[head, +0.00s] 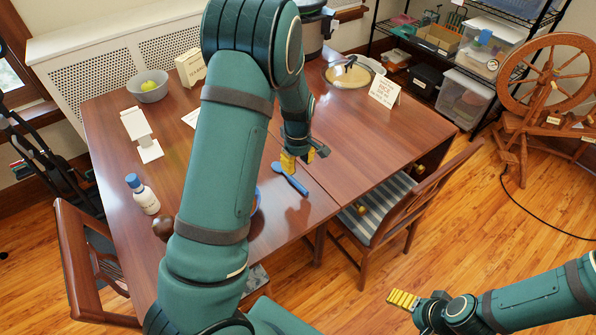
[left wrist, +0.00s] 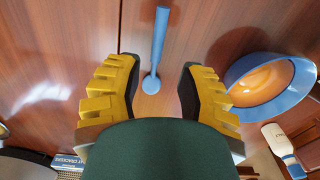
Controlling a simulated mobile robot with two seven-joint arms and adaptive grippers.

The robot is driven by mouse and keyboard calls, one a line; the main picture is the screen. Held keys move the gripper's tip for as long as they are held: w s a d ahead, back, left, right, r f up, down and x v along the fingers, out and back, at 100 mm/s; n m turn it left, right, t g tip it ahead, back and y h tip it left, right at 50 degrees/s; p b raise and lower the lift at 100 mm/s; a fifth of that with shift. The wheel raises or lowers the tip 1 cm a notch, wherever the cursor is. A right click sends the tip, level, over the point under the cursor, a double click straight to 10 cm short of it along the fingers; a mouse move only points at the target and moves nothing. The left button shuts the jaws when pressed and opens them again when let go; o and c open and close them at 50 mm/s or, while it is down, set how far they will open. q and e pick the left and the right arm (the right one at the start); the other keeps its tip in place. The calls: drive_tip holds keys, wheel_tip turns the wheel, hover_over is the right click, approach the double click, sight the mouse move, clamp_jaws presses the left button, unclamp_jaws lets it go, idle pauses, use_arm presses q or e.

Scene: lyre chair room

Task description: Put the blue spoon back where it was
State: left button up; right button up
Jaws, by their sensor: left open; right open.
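The blue spoon (head: 291,180) lies on the wooden table near its front edge. In the left wrist view the spoon (left wrist: 159,45) runs up the picture, with its round end between my two finger pads. My left gripper (head: 303,158) is open and empty above the table at the spoon's far end. The spoon also shows between its fingers in the left wrist view (left wrist: 155,95); neither finger clearly touches it. My right gripper (head: 403,299) is out over the floor at lower right, away from the table, and is open and empty.
A blue-rimmed bowl (left wrist: 235,75), orange inside, stands beside the spoon, mostly hidden by my left arm in the head view. A white bottle with a blue cap (head: 145,196) stands at left. A glass lid (head: 348,74) and sign card (head: 384,91) are farther back. A chair (head: 405,212) stands right.

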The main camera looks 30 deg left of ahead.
use_arm(q)
wheel_tip(320, 180, up, 4)
drive_tip(key=shift+f, duration=0.15)
idle(0.6)
